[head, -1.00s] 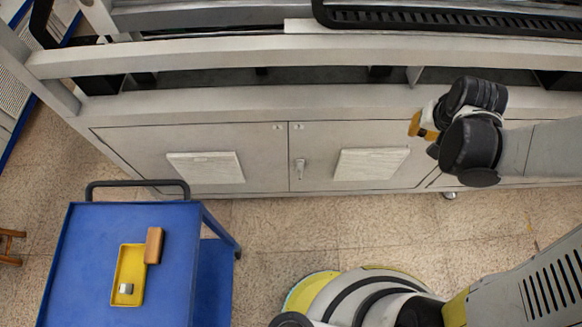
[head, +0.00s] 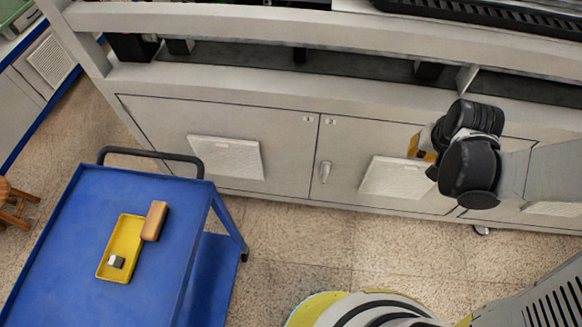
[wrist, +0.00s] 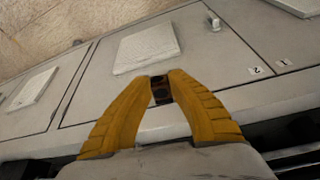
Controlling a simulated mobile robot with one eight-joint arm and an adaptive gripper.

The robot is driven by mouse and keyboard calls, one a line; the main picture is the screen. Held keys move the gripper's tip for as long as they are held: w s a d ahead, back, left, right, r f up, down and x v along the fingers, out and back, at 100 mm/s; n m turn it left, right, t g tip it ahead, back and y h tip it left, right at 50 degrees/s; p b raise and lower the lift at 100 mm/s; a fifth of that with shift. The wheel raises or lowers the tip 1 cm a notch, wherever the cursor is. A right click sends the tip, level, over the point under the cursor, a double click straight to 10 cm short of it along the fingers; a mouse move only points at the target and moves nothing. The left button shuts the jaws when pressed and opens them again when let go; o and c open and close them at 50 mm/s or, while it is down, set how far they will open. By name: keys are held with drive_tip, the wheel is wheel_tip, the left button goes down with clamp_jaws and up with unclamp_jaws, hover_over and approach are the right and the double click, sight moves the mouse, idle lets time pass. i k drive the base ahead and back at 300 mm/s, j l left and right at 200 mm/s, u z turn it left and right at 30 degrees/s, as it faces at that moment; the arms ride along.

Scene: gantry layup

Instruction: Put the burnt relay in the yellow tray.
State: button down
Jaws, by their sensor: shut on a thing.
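My gripper (wrist: 161,88) has yellow fingers and is shut on a small dark brown and black block, the relay (wrist: 161,90), held between the fingertips in the wrist view. In the head view my gripper (head: 417,146) is at the right, in front of the grey cabinet, and the relay is hidden there. The yellow tray (head: 122,240) lies on the blue cart at the lower left, well apart from my gripper. A small grey block (head: 116,262) sits in the tray's near end.
A brown block (head: 155,221) lies against the tray's right side on the blue cart (head: 72,215). The cart's black handle (head: 150,153) rises at its far edge. The grey cabinet (head: 270,120) runs across the back. A wooden stool (head: 12,203) stands at far left.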

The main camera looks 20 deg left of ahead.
sight(132, 234)
drive_tip(key=l+u, duration=0.1)
drive_tip(key=u, duration=0.8)
drive_tip(key=k+l+u, duration=0.1)
drive_tip(key=u, duration=0.8)
drive_tip(key=k+u, duration=0.1)
drive_tip(key=u, duration=0.35)
drive_tip(key=l+u, duration=0.1)
drive_tip(key=u, duration=0.3)
